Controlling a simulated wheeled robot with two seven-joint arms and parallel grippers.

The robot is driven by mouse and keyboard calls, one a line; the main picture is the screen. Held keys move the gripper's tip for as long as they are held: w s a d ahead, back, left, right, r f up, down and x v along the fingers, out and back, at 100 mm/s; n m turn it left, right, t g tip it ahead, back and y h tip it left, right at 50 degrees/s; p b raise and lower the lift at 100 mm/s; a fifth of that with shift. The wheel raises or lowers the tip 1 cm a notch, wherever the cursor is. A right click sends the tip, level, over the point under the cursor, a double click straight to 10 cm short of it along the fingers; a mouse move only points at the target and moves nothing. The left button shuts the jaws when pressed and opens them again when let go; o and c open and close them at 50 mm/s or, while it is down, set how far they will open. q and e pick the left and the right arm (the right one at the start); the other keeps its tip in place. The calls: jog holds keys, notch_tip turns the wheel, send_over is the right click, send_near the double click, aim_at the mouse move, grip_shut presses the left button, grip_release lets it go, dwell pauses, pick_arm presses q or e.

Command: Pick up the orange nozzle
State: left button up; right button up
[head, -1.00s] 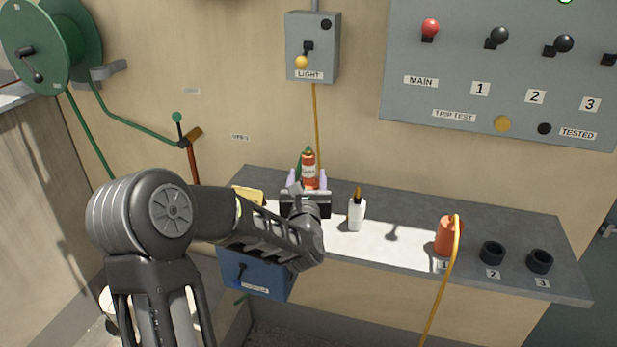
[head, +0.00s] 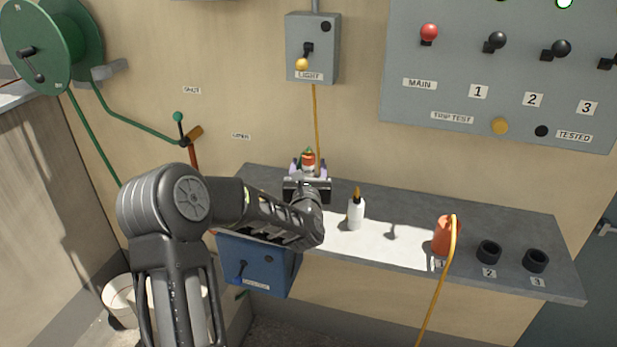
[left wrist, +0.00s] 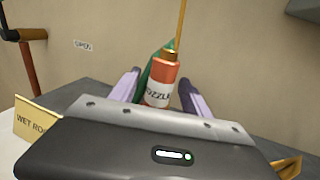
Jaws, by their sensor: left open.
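The orange nozzle (head: 308,162) stands upright at the back left of the grey shelf, partly hidden behind my left gripper in the head view. My right gripper is not in view.
A white bottle with a brown tip (head: 356,212) stands just right of my left gripper. An orange plug with a yellow cord (head: 444,236) and two black sockets (head: 489,252) are further right. A yellow "WET ROO" sign (left wrist: 36,122) is close by on the left.

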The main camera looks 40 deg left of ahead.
pick_arm(q)
jog(key=shift+c, duration=0.2)
grip_shut()
dwell(0.3)
